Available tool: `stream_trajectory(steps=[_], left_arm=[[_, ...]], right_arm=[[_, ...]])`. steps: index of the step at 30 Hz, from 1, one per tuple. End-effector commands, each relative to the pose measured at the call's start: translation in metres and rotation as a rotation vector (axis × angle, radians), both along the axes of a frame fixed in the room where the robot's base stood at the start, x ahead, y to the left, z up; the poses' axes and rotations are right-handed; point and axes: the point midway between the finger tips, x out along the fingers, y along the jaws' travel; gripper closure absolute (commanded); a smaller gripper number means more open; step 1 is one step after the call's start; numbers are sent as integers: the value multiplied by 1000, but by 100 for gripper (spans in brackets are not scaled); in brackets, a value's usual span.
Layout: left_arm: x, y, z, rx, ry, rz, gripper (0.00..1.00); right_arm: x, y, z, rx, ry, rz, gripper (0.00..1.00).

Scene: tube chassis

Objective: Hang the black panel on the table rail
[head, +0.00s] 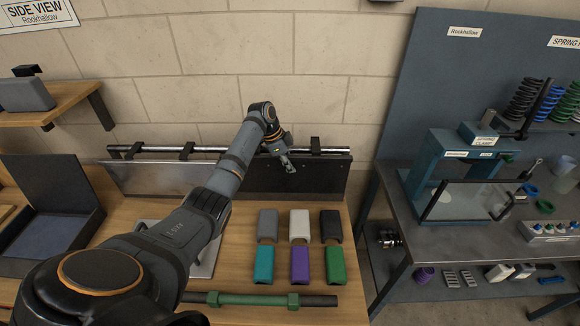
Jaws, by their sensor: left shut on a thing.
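The black panel (318,180) stands upright at the back of the wooden table, just below the table rail (228,150). A dark hook (315,145) at its top edge appears to be over the rail. Any second hook is hidden behind my gripper, and I cannot tell whether the panel's weight rests on the rail. My left gripper (287,163) is shut on the panel near its upper edge, left of the visible hook. My left arm reaches across the table from the lower left. My right gripper is not in view.
A grey panel (150,178) hangs on the rail to the left. Several coloured blocks, including a white one (299,225), lie before the black panel. A rod with a green sleeve (252,299) lies nearer. An open dark box (50,232) is left; a workbench (465,240) stands right.

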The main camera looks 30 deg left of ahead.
Motion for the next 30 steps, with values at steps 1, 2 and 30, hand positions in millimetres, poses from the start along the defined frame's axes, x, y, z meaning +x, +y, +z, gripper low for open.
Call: stream_trajectory(steps=[1, 2, 30], left_arm=[[-1, 0, -6, 0, 4, 1, 100], [-1, 0, -8, -1, 5, 1, 100], [-4, -1, -14, -5, 15, 1, 59]], right_arm=[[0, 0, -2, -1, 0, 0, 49], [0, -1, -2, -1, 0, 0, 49], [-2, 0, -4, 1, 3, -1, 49]])
